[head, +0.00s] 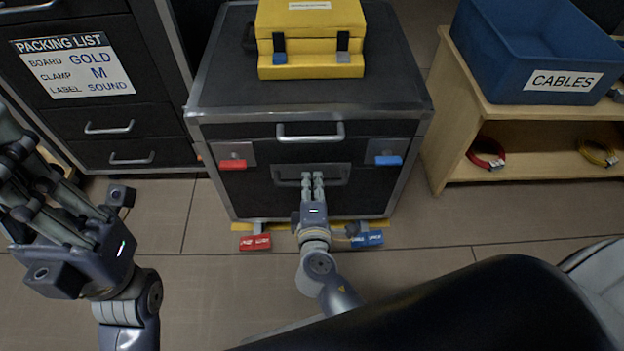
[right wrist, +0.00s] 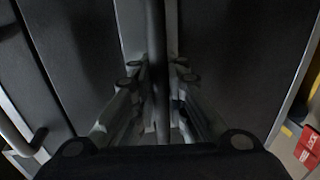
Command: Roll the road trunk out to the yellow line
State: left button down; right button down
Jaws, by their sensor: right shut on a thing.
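The black road trunk (head: 250,215) with metal edges stands upright in the middle of the head view. My right gripper (head: 313,180) is shut on its lower front handle (head: 284,174); in the right wrist view the handle bar (right wrist: 158,60) runs between the fingers. Strips of the yellow line (head: 377,218) show on the floor at the trunk's front bottom edge. A red pedal (head: 255,242) and a blue pedal (head: 367,239) stick out low at the front. My left gripper (head: 22,190) is at the left, open and empty, apart from the trunk.
A yellow case (head: 310,30) sits on the trunk. A black drawer cabinet (head: 100,120) with a packing list stands close on the left. A wooden shelf (head: 450,150) with a blue cables bin (head: 530,45) stands on the right. The floor in front is partly clear.

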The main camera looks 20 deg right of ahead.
jog(key=c, duration=1.6)
grip_release()
jog(key=shift+s, duration=0.1)
jog(key=v, duration=1.1)
jog(key=shift+s+a, duration=0.2)
jog(key=shift+s, duration=0.15)
